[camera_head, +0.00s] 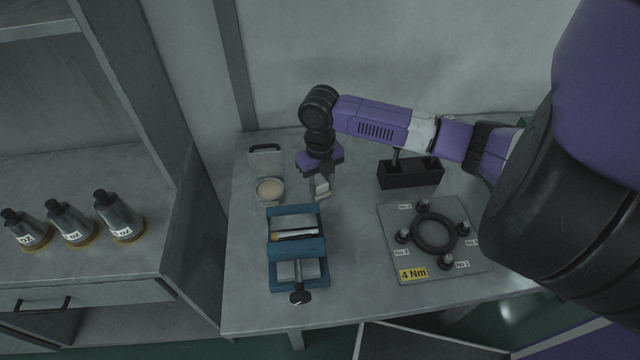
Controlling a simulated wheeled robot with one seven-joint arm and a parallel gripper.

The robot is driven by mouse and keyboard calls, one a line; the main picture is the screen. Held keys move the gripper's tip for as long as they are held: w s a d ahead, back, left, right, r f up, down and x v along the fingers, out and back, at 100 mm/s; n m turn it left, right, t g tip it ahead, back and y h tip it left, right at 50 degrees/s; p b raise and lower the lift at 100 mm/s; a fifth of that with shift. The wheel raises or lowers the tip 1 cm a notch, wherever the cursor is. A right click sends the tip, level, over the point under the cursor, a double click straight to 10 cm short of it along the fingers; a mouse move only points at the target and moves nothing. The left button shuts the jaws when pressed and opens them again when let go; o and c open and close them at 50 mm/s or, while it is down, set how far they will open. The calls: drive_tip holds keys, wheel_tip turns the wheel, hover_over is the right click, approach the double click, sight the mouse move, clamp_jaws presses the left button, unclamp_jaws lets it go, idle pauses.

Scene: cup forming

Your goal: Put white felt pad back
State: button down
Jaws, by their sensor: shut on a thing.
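My gripper (320,184) hangs from the purple arm, pointing down above the table behind the blue vise. It is shut on a small whitish piece, which looks like the white felt pad (321,188). The piece is small in view and partly covered by the fingers, so I cannot tell whether it touches the table. To its left is a round, pale, shallow dish (269,190) with a cream-coloured inside.
The blue vise (297,222) stands just in front of my gripper. A black open box (411,174) and a plate (396,268) with a black ring and several knobs stand to the right. A grey stand (265,161) is behind the dish. Several bottles (70,222) stand on the left cabinet.

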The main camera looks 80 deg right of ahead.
drive_tip(key=shift+f, duration=0.1)
drive_tip(key=c, duration=0.8)
unclamp_jaws()
drive_tip(key=shift+c, duration=0.2)
